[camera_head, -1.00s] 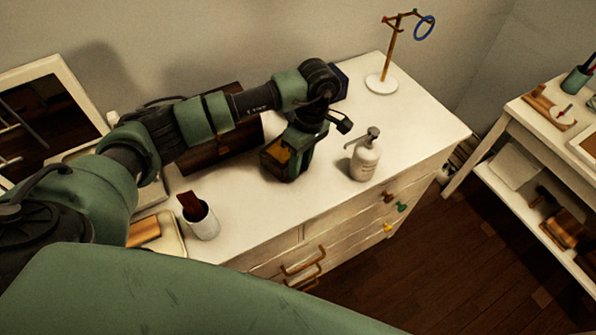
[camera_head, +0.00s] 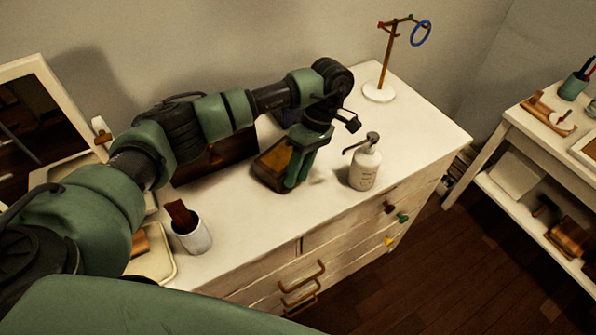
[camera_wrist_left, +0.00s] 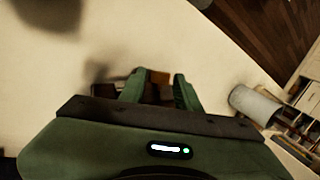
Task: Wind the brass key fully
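No brass key can be made out in either view. A small brown wooden box (camera_head: 271,166) with a lighter top stands on the white dresser (camera_head: 330,205), left of the pump bottle. My left gripper (camera_head: 297,182) points down at the box's right side, partly hiding it. In the left wrist view its two green fingers (camera_wrist_left: 158,84) are apart, with a brown and orange-tan shape (camera_wrist_left: 158,91) seen between them. I cannot tell whether they touch it. My right gripper is not in view.
A white pump bottle (camera_head: 365,166) stands close right of the gripper. A white cup (camera_head: 192,234) with a brown item is at the front left. A stand with a blue ring (camera_head: 421,34) is at the back right. A larger dark box (camera_head: 215,160) lies behind my arm.

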